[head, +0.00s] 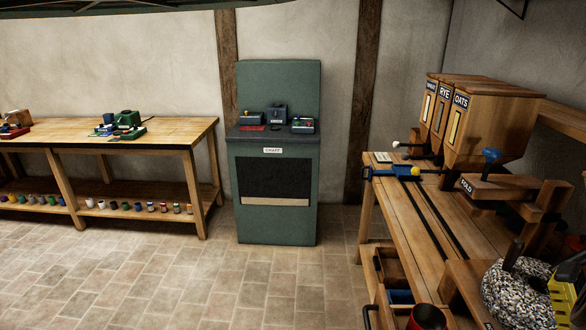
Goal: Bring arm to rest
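A wooden workbench (385,215) with hopper bins, including the OATS bin (492,125), fills the right side. A speckled millstone (518,295) is at its near end. A green CHAFF cabinet (277,220) stands against the wall. A long table (150,133) is at left. The tiled floor (170,275) between is clear.

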